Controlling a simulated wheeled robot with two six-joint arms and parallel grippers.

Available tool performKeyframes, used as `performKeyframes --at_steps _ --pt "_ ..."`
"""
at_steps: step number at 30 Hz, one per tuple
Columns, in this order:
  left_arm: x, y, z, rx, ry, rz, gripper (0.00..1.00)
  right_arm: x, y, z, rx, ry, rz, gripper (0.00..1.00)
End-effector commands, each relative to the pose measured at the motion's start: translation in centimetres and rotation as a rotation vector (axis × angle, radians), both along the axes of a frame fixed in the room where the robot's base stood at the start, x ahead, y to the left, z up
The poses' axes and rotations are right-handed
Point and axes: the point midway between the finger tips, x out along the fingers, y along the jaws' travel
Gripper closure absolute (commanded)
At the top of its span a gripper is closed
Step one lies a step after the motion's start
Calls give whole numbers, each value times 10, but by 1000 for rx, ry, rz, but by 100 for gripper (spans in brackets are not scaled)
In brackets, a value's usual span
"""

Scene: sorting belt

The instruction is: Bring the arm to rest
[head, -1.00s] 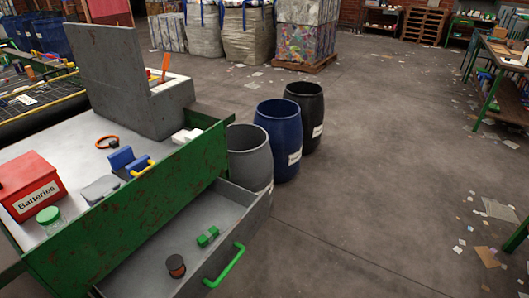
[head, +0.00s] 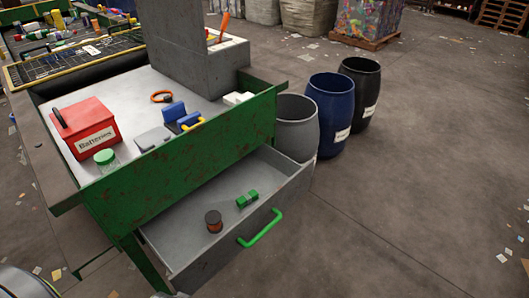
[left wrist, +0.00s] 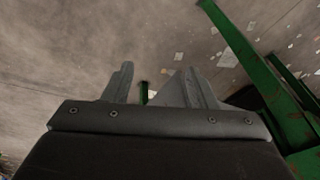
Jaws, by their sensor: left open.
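My left gripper (left wrist: 148,88) shows in the left wrist view with its two grey fingers apart and nothing between them. Behind it are the concrete floor and green metal legs (left wrist: 262,80). In the head view neither gripper is visible; a grey curved part of my own body shows at the bottom left corner. My right gripper is in no view.
A green workbench (head: 190,160) carries a red Batteries box (head: 88,128), a green-lidded jar (head: 105,160) and a blue item (head: 178,115). Its drawer (head: 205,255) stands open, holding a green block (head: 247,198) and a dark reel (head: 213,221).

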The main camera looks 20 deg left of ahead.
Motion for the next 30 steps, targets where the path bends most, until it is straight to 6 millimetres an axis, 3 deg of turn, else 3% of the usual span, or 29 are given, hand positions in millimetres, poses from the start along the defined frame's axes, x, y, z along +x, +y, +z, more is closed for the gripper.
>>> performKeyframes --at_steps 1,9,18,24,30 --pt "-4 1 -22 -4 15 1 48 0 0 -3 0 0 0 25" --pt "-34 2 -123 -17 57 2 48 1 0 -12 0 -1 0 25" --pt "-96 -3 -215 -33 108 2 48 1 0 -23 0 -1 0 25" --pt "-142 -8 -253 -41 136 0 48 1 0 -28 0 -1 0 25" --pt "-166 -11 -267 -45 147 -1 48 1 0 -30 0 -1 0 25"
